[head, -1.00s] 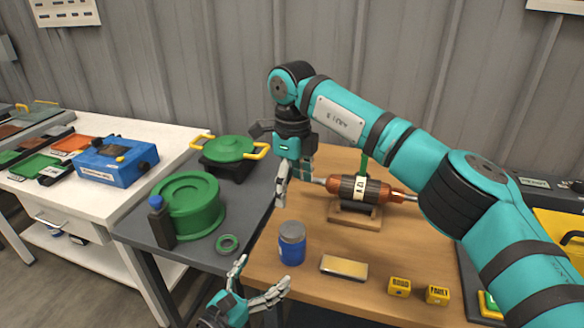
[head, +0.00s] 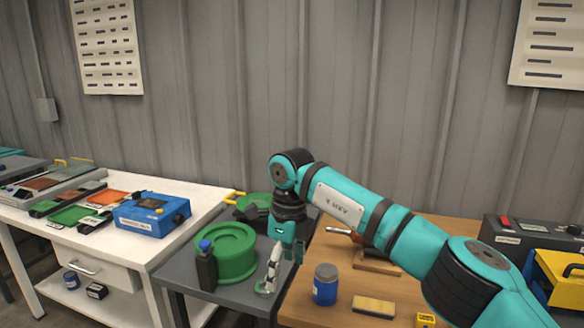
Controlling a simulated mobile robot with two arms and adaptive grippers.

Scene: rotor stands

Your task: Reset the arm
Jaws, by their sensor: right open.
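My right arm comes in from the right, and its teal gripper (head: 272,275) hangs pointing down. It is open with nothing seen between its fingers. It shows in front of the grey table, left of the blue jar and beside the green round container. My left gripper is out of view.
A blue jar with a grey lid (head: 325,285) and a tan block (head: 374,307) stand on the wooden table. A green round container (head: 233,252) and a dark bottle (head: 206,268) stand on the grey table. A blue box (head: 150,215) is on the white bench.

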